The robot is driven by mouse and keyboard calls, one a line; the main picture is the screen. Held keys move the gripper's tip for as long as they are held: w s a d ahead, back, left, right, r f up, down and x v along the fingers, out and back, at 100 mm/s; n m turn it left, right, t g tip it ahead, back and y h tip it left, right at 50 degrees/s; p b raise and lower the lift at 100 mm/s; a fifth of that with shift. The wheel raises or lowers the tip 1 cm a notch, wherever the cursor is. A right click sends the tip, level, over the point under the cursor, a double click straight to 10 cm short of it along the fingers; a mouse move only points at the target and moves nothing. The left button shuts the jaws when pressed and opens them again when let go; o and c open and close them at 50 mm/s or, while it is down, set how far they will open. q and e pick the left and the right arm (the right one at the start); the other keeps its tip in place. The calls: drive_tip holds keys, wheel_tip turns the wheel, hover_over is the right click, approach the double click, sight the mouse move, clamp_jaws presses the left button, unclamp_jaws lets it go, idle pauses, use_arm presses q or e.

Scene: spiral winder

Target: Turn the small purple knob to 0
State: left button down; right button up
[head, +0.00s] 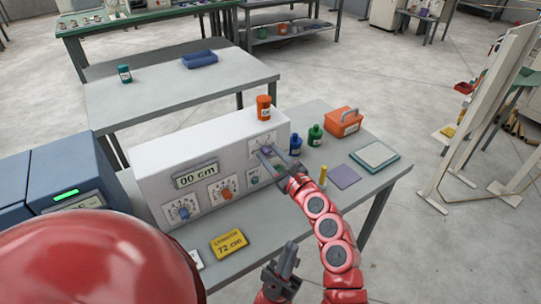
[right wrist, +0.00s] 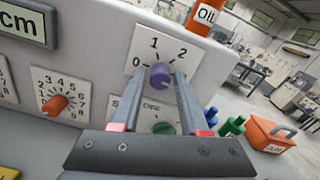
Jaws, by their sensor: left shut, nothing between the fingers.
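The small purple knob (right wrist: 160,76) sits on a white dial plate marked 0, 1, 2 on the front of the white winder box (head: 150,165). Its pointer direction is too small to tell. My right gripper (right wrist: 163,80) is open, with its fingertips on either side of the knob; I cannot tell whether they touch it. In the head view the right gripper (head: 270,156) reaches the upper right of the box's front and partly hides the knob. My left gripper (head: 286,262) is shut and empty, low in the head view, in front of the table edge.
An orange knob (right wrist: 55,104) and a green knob (right wrist: 163,128) are nearby on the panel. An orange OIL jar (head: 263,108) stands on top of the box. Green (head: 315,136) and blue bottles and an orange toolbox (head: 343,122) stand to the right. A yellow 72 cm sign (head: 229,243) lies in front.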

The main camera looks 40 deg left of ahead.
clamp_jaws()
drive_tip(key=shift+r, duration=0.1)
